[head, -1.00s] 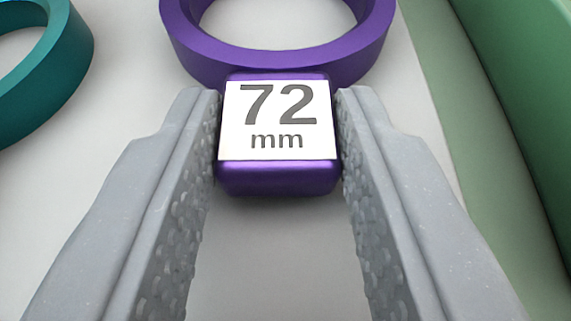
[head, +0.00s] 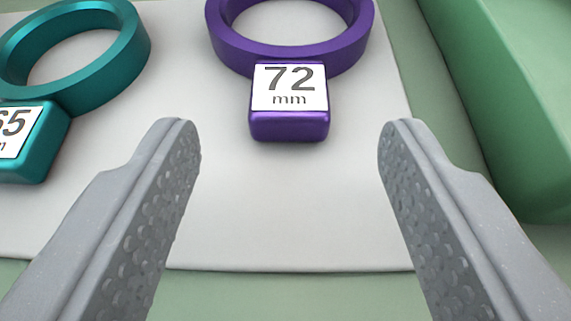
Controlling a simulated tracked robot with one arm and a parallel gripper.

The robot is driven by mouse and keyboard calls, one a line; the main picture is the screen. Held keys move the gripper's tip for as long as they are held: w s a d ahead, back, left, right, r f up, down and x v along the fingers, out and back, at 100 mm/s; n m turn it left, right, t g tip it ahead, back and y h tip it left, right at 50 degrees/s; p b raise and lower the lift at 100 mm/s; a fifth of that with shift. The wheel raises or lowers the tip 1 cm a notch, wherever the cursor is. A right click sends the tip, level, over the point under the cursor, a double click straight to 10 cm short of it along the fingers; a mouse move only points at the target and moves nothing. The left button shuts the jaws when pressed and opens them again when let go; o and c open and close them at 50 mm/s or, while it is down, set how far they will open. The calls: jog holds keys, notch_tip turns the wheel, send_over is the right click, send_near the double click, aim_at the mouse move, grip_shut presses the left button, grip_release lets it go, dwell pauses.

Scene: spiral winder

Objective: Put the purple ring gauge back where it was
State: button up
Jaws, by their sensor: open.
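The purple ring gauge (head: 290,126) lies flat on a white mat (head: 290,225). Its square tab carries a white label reading 72 mm and points toward me. The top of its ring is cut off by the upper picture edge. My gripper (head: 289,140) is open and empty. Its two grey fingers are spread wide, one on each side and nearer to me than the tab, touching nothing.
A teal ring gauge (head: 112,95), its label partly cut off and ending in 65, lies on the mat at the left. A green raised block or wall (head: 510,110) runs along the right. The mat's near edge shows, with pale green surface beyond.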

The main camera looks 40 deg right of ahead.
jog(key=p+v, duration=0.1)
jog(key=v, duration=0.6)
jog(key=shift+s+p, duration=0.25)
jog(key=shift+p, duration=0.1)
jog(key=shift+a, duration=0.1)
jog(key=w+a+r+n+t+y, duration=0.1)
jog(key=w+a+r+t+y, duration=0.2)
jog(key=r, duration=1.3)
jog(key=w+a+r+n+t+y, duration=0.1)
jog(key=w+r+n+t+y, duration=0.35)
jog(key=r, duration=1.05)
jog(key=s+r+g+y, duration=0.1)
jog(key=s+r+y, duration=0.3)
jog(key=s+r, duration=0.45)
jog(key=s+d+r+n+g+h, duration=0.1)
jog(key=s+d+r+h, duration=0.1)
jog(key=s+d+r, duration=0.2)
jog(key=s+d+r+g+h, duration=0.1)
jog(key=s+d+r, duration=0.3)
jog(key=s, duration=0.6)
jog(key=shift+d+r+n+h, duration=0.3)
jog(key=shift+n+h, duration=0.05)
